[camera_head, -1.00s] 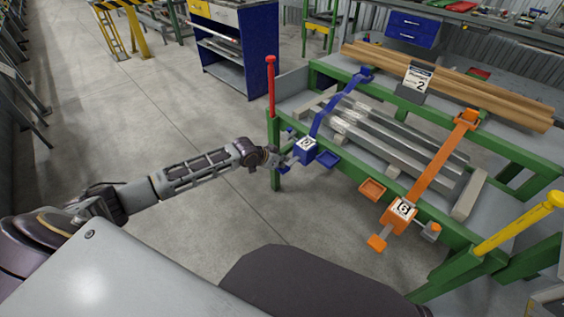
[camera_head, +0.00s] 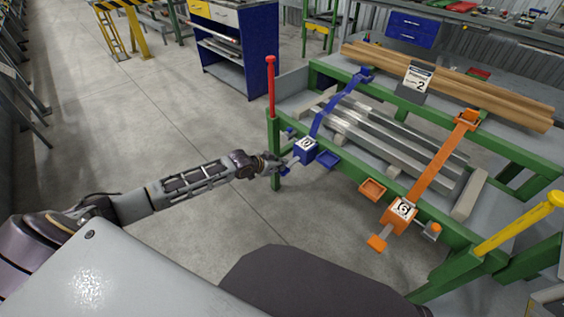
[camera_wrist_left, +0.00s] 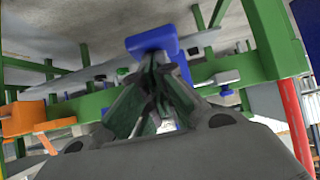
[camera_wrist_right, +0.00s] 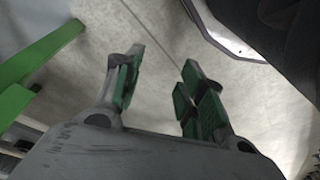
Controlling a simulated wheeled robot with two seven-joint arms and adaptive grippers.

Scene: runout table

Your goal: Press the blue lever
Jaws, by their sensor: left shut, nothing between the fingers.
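A blue stop unit (camera_head: 305,151) with a labelled box and a long blue arm sits at the left end of the green-framed table. A small blue lever end (camera_head: 285,169) sticks out at its front, partly hidden by my left gripper (camera_head: 276,164). The left gripper's fingers are together and empty, right by this lever end; contact cannot be told. In the left wrist view a blue plate (camera_wrist_left: 150,44) shows just beyond the shut fingers (camera_wrist_left: 157,75). My right gripper (camera_wrist_right: 157,80) shows only in its wrist view, fingers apart and empty, over the floor.
An orange stop unit (camera_head: 400,215) with its own paddle stands to the right on the table. Metal bars (camera_head: 390,140) lie on the table, with wooden beams (camera_head: 450,85) behind. A red post (camera_head: 271,85) rises at the left corner. The floor left is open.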

